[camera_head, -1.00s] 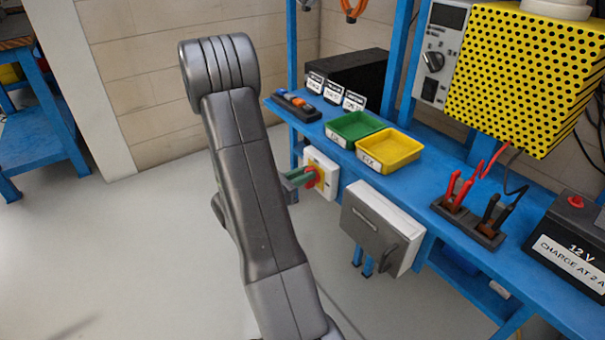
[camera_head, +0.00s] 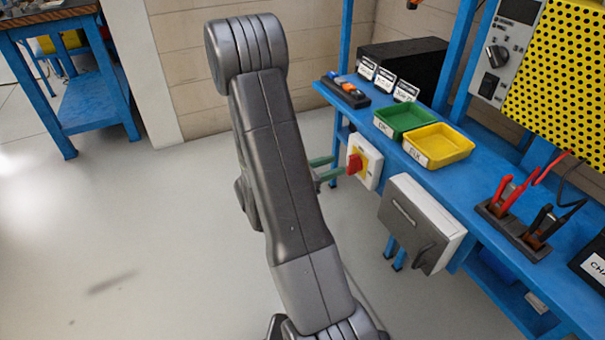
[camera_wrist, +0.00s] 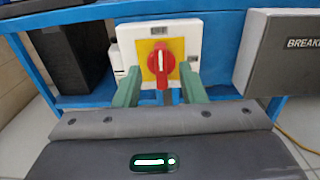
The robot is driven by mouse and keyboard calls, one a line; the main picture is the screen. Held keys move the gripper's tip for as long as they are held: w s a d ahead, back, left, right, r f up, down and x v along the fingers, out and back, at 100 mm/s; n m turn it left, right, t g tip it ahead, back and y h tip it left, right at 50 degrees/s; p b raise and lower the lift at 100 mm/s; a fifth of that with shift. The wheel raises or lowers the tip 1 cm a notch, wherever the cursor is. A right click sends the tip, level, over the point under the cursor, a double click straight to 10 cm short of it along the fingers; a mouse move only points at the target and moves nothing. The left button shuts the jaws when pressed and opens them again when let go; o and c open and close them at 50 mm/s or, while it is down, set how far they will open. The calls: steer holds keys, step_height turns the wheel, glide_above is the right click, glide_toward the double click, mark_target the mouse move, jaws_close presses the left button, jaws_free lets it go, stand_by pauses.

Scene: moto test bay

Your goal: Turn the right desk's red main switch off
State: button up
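The red main switch (camera_head: 354,163) is a red knob on a yellow plate in a white box (camera_head: 371,152) under the front edge of the right desk (camera_head: 470,173). In the wrist view the knob (camera_wrist: 161,62) faces me, with its grip and white mark about vertical. The small label above it is too small to read. My gripper (camera_head: 324,169) has green fingers and is just left of the knob in the head view, apart from it. In the wrist view my gripper (camera_wrist: 160,72) is open and empty, one finger low on each side of the knob.
A grey breaker box (camera_head: 413,222) hangs right of the switch; it also shows in the wrist view (camera_wrist: 285,55). Green (camera_head: 404,119) and yellow (camera_head: 438,145) trays stand on the desk above. Open floor (camera_head: 150,260) lies left; another blue desk (camera_head: 95,105) stands behind.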

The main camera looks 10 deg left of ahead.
mark_target(348, 160)
steer(key=p+v, duration=0.1)
steer(key=v, duration=0.7)
steer(key=shift+s+a, duration=0.25)
steer(key=shift+w+d, duration=0.1)
steer(key=shift+b+x, duration=0.95)
steer(key=shift+x, duration=5.75)
